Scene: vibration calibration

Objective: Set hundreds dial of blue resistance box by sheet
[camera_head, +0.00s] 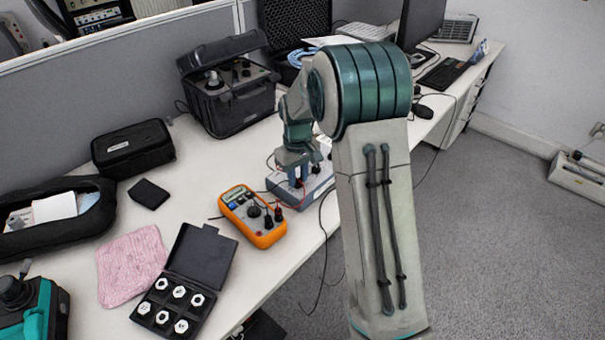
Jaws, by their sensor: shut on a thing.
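The resistance box (316,190) sits on the white desk near its front edge. It looks blue-grey, with dark knobs on a pale top panel. My gripper (298,183) reaches down onto the left part of its top and is shut on a dial knob there. The knob is mostly hidden by the fingers, and I cannot tell which dial it is or read its setting. My arm covers the desk to the right of the box. I cannot make out the sheet with certainty.
An orange multimeter (252,216) lies just left of the box, with thin leads nearby. A black case of white hex pieces (201,256), a pink cloth (131,264) and a black pouch (134,149) lie further left. An open instrument case (228,112) stands behind.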

